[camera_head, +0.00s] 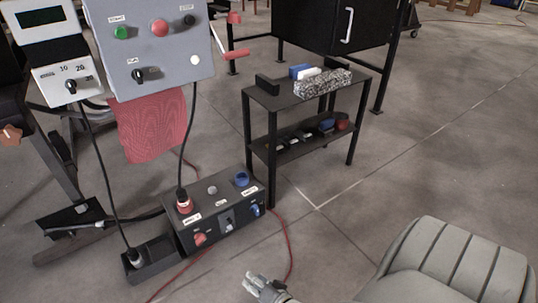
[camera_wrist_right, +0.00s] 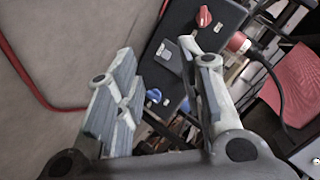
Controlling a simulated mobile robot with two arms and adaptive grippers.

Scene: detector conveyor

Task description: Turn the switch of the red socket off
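The dark socket box (camera_head: 214,212) stands on the floor left of centre. The red socket (camera_head: 184,204) is on its top at the left, with a plug and black cable in it. Below it, the red switch (camera_head: 200,239) sits on the front face; its handle looks slanted. In the right wrist view the red switch (camera_wrist_right: 204,15) is at the top, beyond the fingers. My right gripper (camera_head: 262,285) is low in front of the box, apart from it. Its fingers (camera_wrist_right: 158,55) are open and empty. My left gripper is not in view.
A blue switch (camera_head: 255,210) and a grey switch (camera_head: 228,222) share the front face. A blue socket (camera_head: 242,178) is on top. A red cable (camera_head: 289,245) lies on the floor. A control panel (camera_head: 150,45) stands behind, and a small black table (camera_head: 310,95) stands behind right.

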